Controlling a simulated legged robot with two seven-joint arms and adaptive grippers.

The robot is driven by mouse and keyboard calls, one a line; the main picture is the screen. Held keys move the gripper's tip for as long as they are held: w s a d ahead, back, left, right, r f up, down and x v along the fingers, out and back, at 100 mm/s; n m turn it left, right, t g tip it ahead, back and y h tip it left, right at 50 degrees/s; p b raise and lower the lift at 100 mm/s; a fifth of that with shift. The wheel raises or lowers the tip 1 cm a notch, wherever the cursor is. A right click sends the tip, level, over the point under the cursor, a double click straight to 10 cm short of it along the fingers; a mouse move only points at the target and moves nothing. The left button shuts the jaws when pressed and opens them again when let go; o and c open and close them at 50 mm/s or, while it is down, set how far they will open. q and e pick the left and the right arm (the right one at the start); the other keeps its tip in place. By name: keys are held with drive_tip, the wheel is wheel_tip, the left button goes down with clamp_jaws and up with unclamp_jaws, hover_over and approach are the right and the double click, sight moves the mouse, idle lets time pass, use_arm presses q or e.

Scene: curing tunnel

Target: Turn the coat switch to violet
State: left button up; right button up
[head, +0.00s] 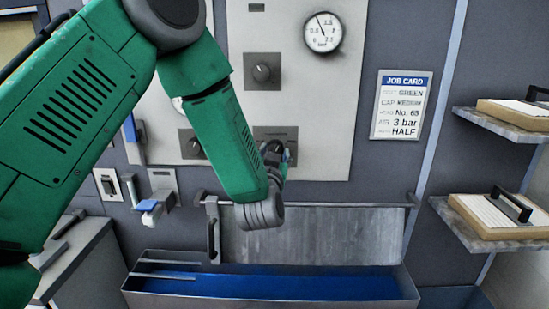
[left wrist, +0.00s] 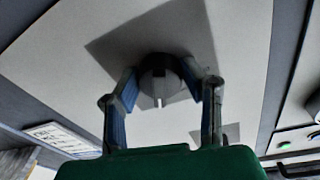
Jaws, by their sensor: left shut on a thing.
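My left gripper (head: 277,153) is at a dark switch plate (head: 276,131) low on the pale control panel. In the left wrist view the fingers of my left gripper (left wrist: 160,88) are closed on both sides of a round dark knob (left wrist: 159,72) with a white pointer mark. In the head view the gripper mostly hides this knob, and the plate's lettering is too small to read, so I cannot tell which colour it points to. My right gripper is not in view.
Another knob (head: 262,72) and a round gauge (head: 323,32) are higher on the panel. A job card (head: 401,104) hangs to the right; its top line seems to read GREEN. Below is a blue-floored trough (head: 270,285). Shelves with handled pads (head: 505,215) stand right.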

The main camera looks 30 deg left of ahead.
use_arm(q)
drive_tip(key=shift+f, duration=0.2)
idle(0.3)
drive_tip(key=o, duration=1.1)
drive_tip(key=shift+o, duration=0.2)
drive_tip(key=shift+r, duration=0.1)
drive_tip(key=shift+s+d, duration=0.2)
drive_tip(key=shift+s, duration=0.1)
drive_tip(key=v, duration=1.1)
